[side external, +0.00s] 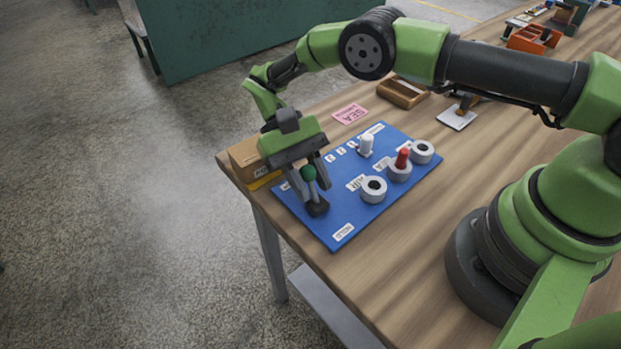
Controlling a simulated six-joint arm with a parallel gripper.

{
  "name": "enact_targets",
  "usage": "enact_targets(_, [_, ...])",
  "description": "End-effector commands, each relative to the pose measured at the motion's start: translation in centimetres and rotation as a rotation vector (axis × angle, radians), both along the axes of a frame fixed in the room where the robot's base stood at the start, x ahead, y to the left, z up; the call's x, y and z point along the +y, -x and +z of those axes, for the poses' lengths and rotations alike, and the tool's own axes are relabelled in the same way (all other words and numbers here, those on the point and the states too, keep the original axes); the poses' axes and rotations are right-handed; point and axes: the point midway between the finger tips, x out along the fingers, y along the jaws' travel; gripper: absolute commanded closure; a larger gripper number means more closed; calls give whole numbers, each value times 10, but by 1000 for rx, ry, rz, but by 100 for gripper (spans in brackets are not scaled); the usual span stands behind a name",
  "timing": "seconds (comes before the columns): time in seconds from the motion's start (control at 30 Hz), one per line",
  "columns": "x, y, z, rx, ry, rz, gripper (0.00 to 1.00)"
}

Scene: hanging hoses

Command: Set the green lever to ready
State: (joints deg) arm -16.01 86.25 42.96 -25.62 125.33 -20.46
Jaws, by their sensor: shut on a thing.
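The green lever (309,173) has a round green knob on a short stem that rises from a dark base (317,207) on the blue panel (343,221). It stands near the panel's left edge and looks close to upright. My gripper (311,181) points down over the lever, with its fingers on either side of the knob, shut on it. The fingers partly hide the knob and stem. A white label (343,232) lies at the panel's front corner. Another label behind the gripper is mostly hidden, and I cannot read it.
On the panel stand a white knob (366,145), a red peg (403,158) in a white ring, and white rings (374,190) (422,152). A cardboard box (245,157) sits left of the panel. A wooden tray (402,93) and pink note (349,114) lie behind.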

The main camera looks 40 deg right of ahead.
Motion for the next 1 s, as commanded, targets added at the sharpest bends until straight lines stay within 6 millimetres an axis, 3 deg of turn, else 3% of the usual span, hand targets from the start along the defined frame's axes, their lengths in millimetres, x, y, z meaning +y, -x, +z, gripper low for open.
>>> enact_targets(0.03, [0, -2, 0, -10, -2, 2, 100])
enact_targets(0.07, [0, -2, 1, -10, -1, 2, 64])
enact_targets(0.13, [0, -2, 1, -9, -1, 2, 52])
enact_targets(0.4, [0, -1, 1, -5, -1, 1, 52])
enact_targets(0.53, [0, -1, 11, -6, -1, 1, 52])
enact_targets(1.0, [0, -2, 91, -9, -1, 2, 52])
